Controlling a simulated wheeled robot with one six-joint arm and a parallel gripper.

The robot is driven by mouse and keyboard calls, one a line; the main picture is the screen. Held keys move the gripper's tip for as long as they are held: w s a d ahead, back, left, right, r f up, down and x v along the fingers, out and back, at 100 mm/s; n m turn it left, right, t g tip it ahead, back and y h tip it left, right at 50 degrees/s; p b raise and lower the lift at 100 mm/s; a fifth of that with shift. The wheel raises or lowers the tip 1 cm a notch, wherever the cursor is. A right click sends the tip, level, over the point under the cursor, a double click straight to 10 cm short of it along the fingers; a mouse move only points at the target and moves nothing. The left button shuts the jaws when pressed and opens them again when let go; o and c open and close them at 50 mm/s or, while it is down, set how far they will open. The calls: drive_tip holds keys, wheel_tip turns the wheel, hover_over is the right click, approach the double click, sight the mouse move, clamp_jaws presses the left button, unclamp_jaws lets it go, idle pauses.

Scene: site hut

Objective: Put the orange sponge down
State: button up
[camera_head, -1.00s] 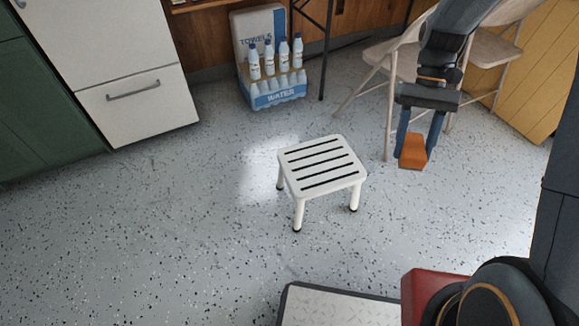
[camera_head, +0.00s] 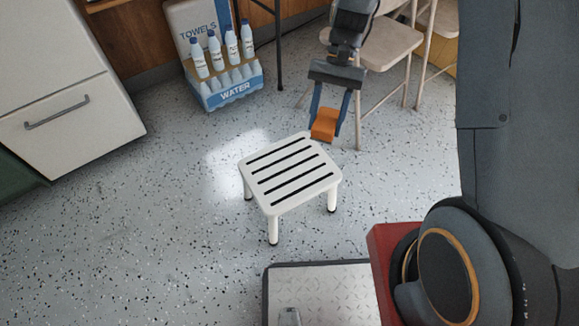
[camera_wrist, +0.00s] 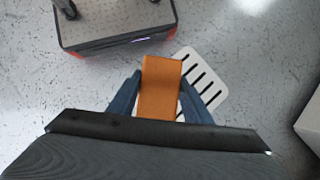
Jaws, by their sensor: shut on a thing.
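The orange sponge (camera_head: 324,123) is held between the two blue fingers of my gripper (camera_head: 328,112). In the head view it shows just behind the far right corner of a white slatted step stool (camera_head: 262,158). In the wrist view the sponge (camera_wrist: 160,88) is between the fingers and covers part of the stool (camera_wrist: 213,88). The stool stands upright on the floor and its slatted top is bare. The sponge appears above floor level; whether it is over the stool's edge or beyond it I cannot tell.
A crate of water bottles (camera_head: 225,85) stands on the floor at the back, by a towels box (camera_head: 190,22). A folding chair (camera_head: 385,45) is behind my gripper. A white drawer cabinet (camera_head: 70,120) is at left. The floor (camera_head: 130,240) left of the stool is clear.

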drive_tip(key=w+a+f+m+y+b, duration=0.1)
drive_tip(key=a+f+m+b, duration=0.1)
drive_tip(key=f, duration=0.5)
drive_tip(key=w+a+f+m+t+y+b, duration=0.1)
drive_tip(key=a+f+b, duration=0.3)
drive_tip(key=f, duration=0.4)
drive_tip(key=w+a+f+m+t+b, duration=0.1)
drive_tip(key=a+f+m+b, duration=0.2)
drive_tip(key=f, duration=0.4)
drive_tip(key=shift+w+a+f+m+y+b, duration=0.1)
drive_tip(key=shift+w+f+m+y+b, duration=0.1)
drive_tip(key=shift+w+m+y+b, duration=0.3)
drive_tip(key=shift+s+f, duration=0.1)
drive_tip(key=shift+f, duration=0.05)
drive_tip(key=o, duration=1.1)
